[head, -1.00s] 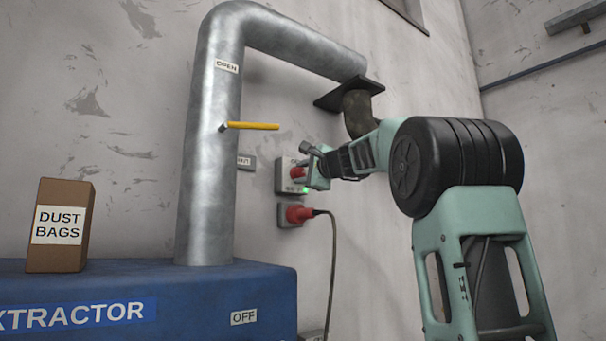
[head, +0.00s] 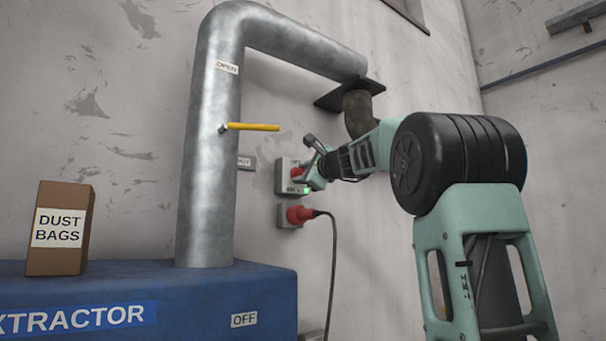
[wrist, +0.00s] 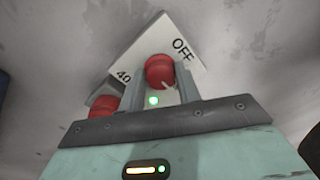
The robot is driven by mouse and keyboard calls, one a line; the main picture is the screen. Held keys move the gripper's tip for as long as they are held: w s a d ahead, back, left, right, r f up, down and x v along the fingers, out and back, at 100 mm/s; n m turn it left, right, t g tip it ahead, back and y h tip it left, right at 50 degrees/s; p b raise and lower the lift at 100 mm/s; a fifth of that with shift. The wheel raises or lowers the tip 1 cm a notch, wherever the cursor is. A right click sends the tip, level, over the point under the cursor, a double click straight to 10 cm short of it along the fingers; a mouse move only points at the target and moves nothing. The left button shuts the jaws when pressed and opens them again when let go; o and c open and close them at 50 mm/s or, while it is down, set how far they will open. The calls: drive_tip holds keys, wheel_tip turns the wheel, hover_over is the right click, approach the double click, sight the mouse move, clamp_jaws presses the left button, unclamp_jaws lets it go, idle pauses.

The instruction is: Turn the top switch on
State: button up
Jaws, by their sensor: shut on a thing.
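The top switch (head: 281,176) is a pale grey box on the wall with a red knob (head: 296,173). In the wrist view the switch plate (wrist: 186,42) reads OFF at the upper right, with partly readable lettering at the lower left. A lit green lamp (wrist: 154,100) is on the plate. My gripper (head: 305,168) is at the switch from the right. In the wrist view its two fingers (wrist: 166,88) stand on either side of the red knob (wrist: 159,70), shut on it. A pale mark on the knob points down and right. The fingers hide part of the plate.
A red plug (head: 299,214) with a dark cable sits in a socket below the switch. A metal pipe (head: 208,160) with a yellow lever (head: 253,126) stands left. A blue extractor (head: 150,300) carries a dust bags box (head: 62,225).

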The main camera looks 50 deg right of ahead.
drive_tip(key=shift+r, duration=0.15)
drive_tip(key=o, duration=0.9)
drive_tip(key=b+v, duration=0.5)
drive_tip(key=v, duration=1.2)
drive_tip(key=shift+s, duration=0.25)
